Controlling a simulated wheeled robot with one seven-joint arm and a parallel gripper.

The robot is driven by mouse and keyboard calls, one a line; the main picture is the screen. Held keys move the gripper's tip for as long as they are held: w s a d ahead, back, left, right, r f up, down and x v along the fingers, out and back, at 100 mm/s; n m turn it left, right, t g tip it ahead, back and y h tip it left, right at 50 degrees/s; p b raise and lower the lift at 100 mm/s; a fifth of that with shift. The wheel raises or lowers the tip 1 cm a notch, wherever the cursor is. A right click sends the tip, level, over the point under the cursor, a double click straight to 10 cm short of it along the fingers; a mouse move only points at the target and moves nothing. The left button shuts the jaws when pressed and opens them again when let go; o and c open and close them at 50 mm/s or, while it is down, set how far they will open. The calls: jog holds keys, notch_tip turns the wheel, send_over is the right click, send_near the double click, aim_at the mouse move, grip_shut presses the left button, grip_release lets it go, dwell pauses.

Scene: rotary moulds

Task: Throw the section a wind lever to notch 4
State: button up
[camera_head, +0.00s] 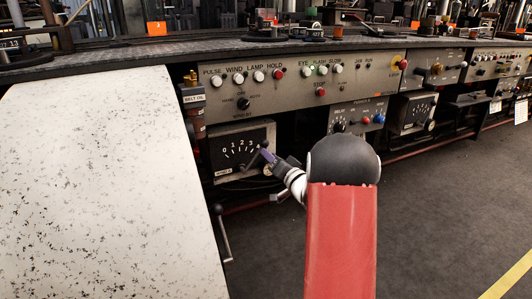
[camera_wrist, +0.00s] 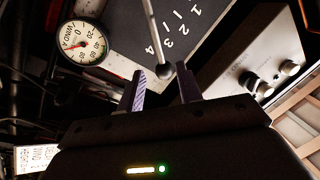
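The section A wind lever is a thin pale rod with a dark ball knob (camera_wrist: 165,72), seen in the wrist view. Its black notch plate (camera_wrist: 122,22) carries white numbers, and the knob appears just past the 4 end of the scale from this angle. In the head view the plate (camera_head: 228,143) reads 0 to 4, with a small wind label below. My gripper (camera_wrist: 160,76) has two purple fingers standing apart, with the knob between or just beyond their tips. I see gaps beside the knob.
A round gauge marked WIND A (camera_wrist: 82,43) sits beside the plate. A button panel (camera_head: 300,82) runs above it, and a smaller panel with coloured knobs (camera_head: 358,119) is to the right. A speckled pale slab (camera_head: 95,190) fills the left. Grey floor (camera_head: 440,220) lies open at right.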

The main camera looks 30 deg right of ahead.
jog(key=shift+s+d+f, duration=0.1)
jog(key=shift+s+d, duration=0.05)
jog(key=shift+s, duration=0.75)
jog(key=shift+s+d+f, duration=0.1)
jog(key=shift+s+d, duration=0.05)
jog(key=shift+s, duration=0.7)
jog(key=s+a+r+n+g+h+p, duration=0.1)
jog(key=s+a+r+g+h+p, duration=0.45)
jog(key=s+a+r, duration=0.5)
jog(key=s+a+n+g+y+p, duration=0.1)
jog(key=s+a+g, duration=0.3)
jog(key=s, duration=0.8)
jog(key=s+a+n+g+y+p, duration=0.1)
jog(key=s+a+n+g+p, duration=0.1)
jog(key=s+a+n+g, duration=0.2)
jog(key=s+a, duration=0.3)
jog(key=s, duration=0.5)
jog(key=shift+s+r+y+p, duration=0.15)
jog(key=shift+r+y+p, duration=0.15)
jog(key=shift+y, duration=0.05)
jog(key=shift+a, duration=0.1)
